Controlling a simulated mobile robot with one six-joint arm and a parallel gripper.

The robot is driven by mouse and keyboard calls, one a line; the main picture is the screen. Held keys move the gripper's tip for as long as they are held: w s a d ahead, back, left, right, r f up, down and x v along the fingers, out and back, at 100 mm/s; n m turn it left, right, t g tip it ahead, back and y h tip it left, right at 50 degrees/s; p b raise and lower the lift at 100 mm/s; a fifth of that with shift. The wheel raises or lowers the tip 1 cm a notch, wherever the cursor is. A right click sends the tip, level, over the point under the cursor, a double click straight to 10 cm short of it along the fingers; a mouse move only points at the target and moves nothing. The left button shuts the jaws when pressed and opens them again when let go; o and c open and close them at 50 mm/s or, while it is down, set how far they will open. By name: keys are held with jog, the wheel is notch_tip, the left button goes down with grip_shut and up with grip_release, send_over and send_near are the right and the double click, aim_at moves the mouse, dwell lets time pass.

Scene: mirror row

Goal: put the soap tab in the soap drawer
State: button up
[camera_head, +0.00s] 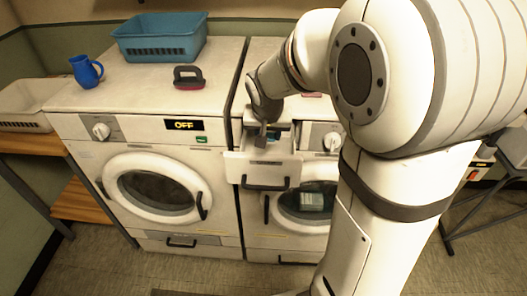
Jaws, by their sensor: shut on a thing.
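The soap drawer (240,170) is pulled out from the upper left of the right washing machine, with a dark bar handle on its front. My gripper (261,141) points down over the drawer's open top, near its middle. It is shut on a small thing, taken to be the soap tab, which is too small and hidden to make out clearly. A bit of blue (274,134) shows inside the drawer, just right of my fingers.
The left washing machine (145,140) has an OFF display. A pale tray (22,122) sits at far left. My arm covers much of the right machine.

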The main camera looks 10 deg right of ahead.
aim_at(268, 149)
jog(key=shift+f, duration=2.75)
jog(key=shift+f+b, duration=0.2)
jog(key=shift+b, duration=0.1)
jog(key=o, duration=0.9)
jog(key=shift+o, duration=0.2)
jog(key=shift+r, duration=0.15)
